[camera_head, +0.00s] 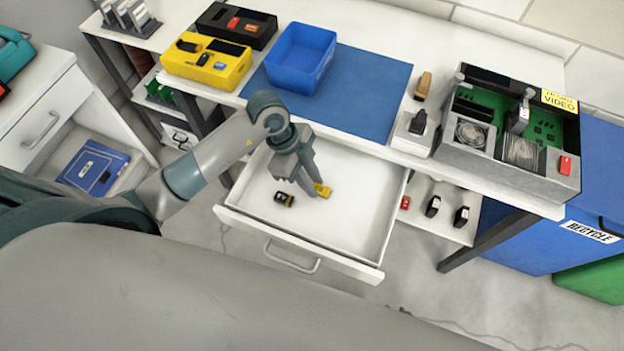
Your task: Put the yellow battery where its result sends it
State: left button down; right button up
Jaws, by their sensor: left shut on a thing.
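The yellow battery (323,190) is at the fingertips of my left gripper (311,190), inside the open white drawer (345,225). The gripper is shut on it and partly covers it. I cannot tell whether the battery touches the drawer floor. A black battery with a yellowish band (284,198) lies in the drawer, left of the gripper. A yellow box (206,65) with dark inserts and a black box (237,25) with a red part stand at the table's left end. A blue bin labelled RECYCLE (592,232) stands at the right. My right gripper is out of view.
An empty-looking blue tray (301,58) stands on a blue mat (368,100). An open grey computer case (467,152) fills the table's right end. Small items sit on a low white shelf (421,226) right of the drawer. A green bin (597,275) shows lower right.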

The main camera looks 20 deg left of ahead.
pick_arm(q)
jog(key=c, duration=1.6)
grip_release()
jog(key=shift+o, duration=0.2)
jog(key=shift+r, duration=0.1)
jog(key=v, duration=1.2)
